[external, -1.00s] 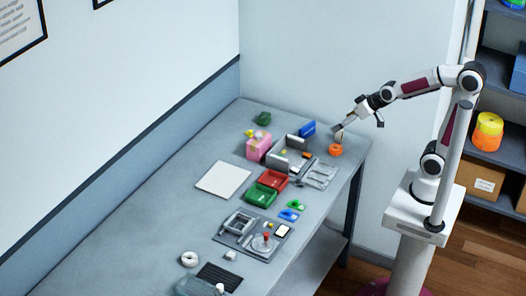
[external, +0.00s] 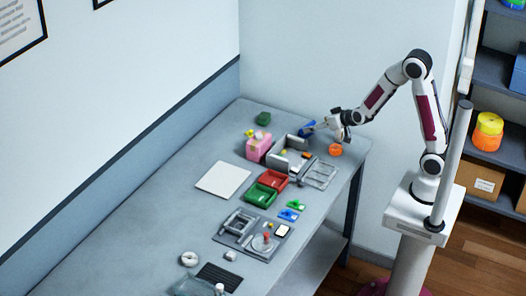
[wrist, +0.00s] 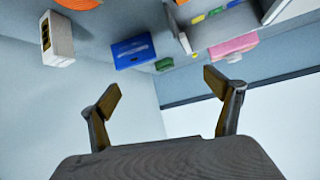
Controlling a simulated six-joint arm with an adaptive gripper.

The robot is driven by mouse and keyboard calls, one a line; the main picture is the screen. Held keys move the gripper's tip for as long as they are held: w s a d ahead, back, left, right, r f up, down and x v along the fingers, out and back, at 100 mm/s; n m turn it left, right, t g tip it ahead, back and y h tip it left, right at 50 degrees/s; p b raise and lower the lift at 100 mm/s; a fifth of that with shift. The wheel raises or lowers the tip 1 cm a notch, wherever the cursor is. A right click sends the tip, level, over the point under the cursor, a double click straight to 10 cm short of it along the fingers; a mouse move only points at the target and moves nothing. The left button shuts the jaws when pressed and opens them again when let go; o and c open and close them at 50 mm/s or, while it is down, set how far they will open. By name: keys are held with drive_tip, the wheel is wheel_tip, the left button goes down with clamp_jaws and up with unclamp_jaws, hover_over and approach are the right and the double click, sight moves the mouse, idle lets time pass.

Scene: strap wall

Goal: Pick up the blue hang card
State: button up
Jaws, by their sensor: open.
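The blue hang card (external: 289,215) appears to be the small flat blue piece lying on the table near its front edge, beside a similar green card (external: 297,205). It cannot be made out in the wrist view. My gripper (external: 318,126) is at the far end of the table, well away from the card, near a blue box (external: 306,131). In the wrist view my gripper (wrist: 161,90) has its two fingers spread, with nothing between them. The blue box (wrist: 133,50) shows beyond the fingers there.
An orange round object (external: 335,150) and a white box (wrist: 57,40) are near the gripper. A pink box (external: 258,146), grey tray, red bin (external: 273,179) and green bin (external: 258,195) line the table. A grey fixture board lies in front of the cards.

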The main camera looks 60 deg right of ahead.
sight(301, 134)
drive_tip(key=shift+m+h, duration=0.3)
drive_tip(key=shift+h, duration=0.5)
drive_tip(key=d+f, duration=0.1)
drive_tip(key=w+d+f, duration=0.1)
drive_tip(key=d+f, duration=0.1)
drive_tip(key=f, duration=0.1)
drive_tip(key=shift+w, duration=0.4)
drive_tip(key=shift+w+d+f+h, duration=0.15)
drive_tip(key=shift+d+f+h, duration=0.25)
drive_tip(key=shift+d+f, duration=0.2)
drive_tip(key=shift+x, duration=1.3)
drive_tip(key=shift+w+d+f, duration=0.85)
drive_tip(key=shift+w+f, duration=0.05)
drive_tip(key=shift+w, duration=0.1)
drive_tip(key=shift+x, duration=1.1)
drive_tip(key=shift+a+r, duration=0.1)
